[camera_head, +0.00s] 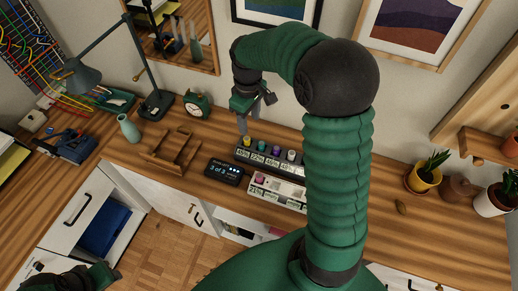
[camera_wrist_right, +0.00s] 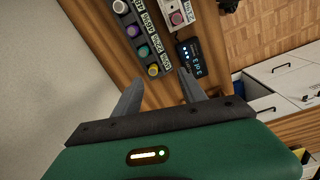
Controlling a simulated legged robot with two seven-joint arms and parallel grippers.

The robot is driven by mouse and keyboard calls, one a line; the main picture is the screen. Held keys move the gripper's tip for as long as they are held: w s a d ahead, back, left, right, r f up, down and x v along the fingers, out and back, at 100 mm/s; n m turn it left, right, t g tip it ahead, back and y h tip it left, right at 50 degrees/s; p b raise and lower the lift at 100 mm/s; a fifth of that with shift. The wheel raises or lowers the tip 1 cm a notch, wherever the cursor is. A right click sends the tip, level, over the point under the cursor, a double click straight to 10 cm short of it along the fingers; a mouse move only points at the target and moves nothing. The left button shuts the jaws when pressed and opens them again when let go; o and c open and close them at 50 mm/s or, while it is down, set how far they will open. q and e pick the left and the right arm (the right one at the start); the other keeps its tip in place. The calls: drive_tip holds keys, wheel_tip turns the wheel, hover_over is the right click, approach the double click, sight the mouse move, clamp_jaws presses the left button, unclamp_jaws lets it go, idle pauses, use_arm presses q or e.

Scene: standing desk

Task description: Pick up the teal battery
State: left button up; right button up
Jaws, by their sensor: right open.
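The teal battery (camera_head: 262,146) stands upright in a dark rack (camera_head: 241,156), between a yellow and a purple battery. In the right wrist view the teal battery (camera_wrist_right: 143,50) shows its round top, just beyond the fingertips and toward the left finger. My right gripper (camera_head: 243,125) is open and empty, above and behind the yellow end of the rack. Its two fingers (camera_wrist_right: 162,80) point toward the rack, with the yellow battery (camera_wrist_right: 153,70) nearest between them. My left arm (camera_head: 75,281) shows at the bottom left; its jaws are not clear.
A white rack (camera_head: 284,188) with a pink battery (camera_head: 260,178) lies in front of the dark one. A black display (camera_head: 224,171) sits to the left, then a wooden organizer (camera_head: 170,152). A clock (camera_head: 197,105) stands behind. The desk right of my arm is mostly clear before the plants.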

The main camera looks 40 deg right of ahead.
drive_tip(key=d, duration=0.5)
hover_over(261, 143)
drive_tip(key=shift+n, duration=0.3)
drive_tip(key=f, duration=1)
drive_tip(key=shift+w+a, duration=0.1)
drive_tip(key=shift+w, duration=0.25)
drive_tip(key=f, duration=0.6)
drive_tip(key=shift+s+d, duration=0.3)
drive_tip(key=shift+s, duration=0.05)
drive_tip(key=shift+a, duration=0.2)
drive_tip(key=c, duration=0.4)
clamp_jaws()
